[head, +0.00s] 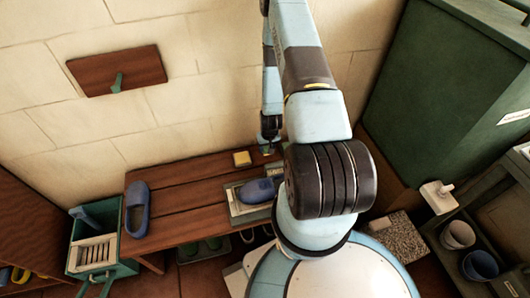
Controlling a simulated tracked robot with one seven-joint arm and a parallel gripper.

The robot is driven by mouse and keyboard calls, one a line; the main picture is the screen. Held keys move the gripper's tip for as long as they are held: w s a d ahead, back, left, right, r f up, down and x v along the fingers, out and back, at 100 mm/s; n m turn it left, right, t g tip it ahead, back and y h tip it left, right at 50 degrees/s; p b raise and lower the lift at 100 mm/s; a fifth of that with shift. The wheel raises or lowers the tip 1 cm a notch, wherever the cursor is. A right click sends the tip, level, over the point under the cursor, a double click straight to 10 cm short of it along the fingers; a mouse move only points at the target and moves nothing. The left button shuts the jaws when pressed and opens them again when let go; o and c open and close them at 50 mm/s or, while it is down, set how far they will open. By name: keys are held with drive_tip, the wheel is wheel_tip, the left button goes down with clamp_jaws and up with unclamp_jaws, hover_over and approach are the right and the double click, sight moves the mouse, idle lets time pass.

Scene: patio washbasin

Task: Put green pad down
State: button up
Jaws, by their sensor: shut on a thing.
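My gripper (268,138) is small in the head view, over the back of the brown wooden bench (185,187). It points down and is shut on the green pad (266,150), of which only a small patch shows below the fingers. The pad is at or just above the bench's back part; I cannot tell if it touches the wood. A yellow sponge (242,158) lies on the bench just left of it. My arm hides the bench's right part.
A blue clog (257,191) rests on a grey tray (235,207) in front of my gripper. Another blue clog (137,209) lies at the bench's left end. A teal crate (120,268) stands left of the bench. A stone wall (165,135) rises behind. The bench's middle is bare.

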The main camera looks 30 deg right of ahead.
sight(267, 147)
drive_tip(key=shift+w+f, duration=0.5)
drive_tip(key=shift+f, duration=1.75)
drive_tip(key=o, duration=1.1)
drive_tip(key=shift+w, duration=0.1)
drive_tip(key=r, duration=0.3)
drive_tip(key=s+r, duration=0.1)
drive_tip(key=r, duration=0.6)
drive_tip(key=shift+s+r, duration=0.35)
drive_tip(key=shift+r, duration=0.05)
drive_tip(key=shift+s+r, duration=0.15)
drive_tip(key=shift+r, duration=0.4)
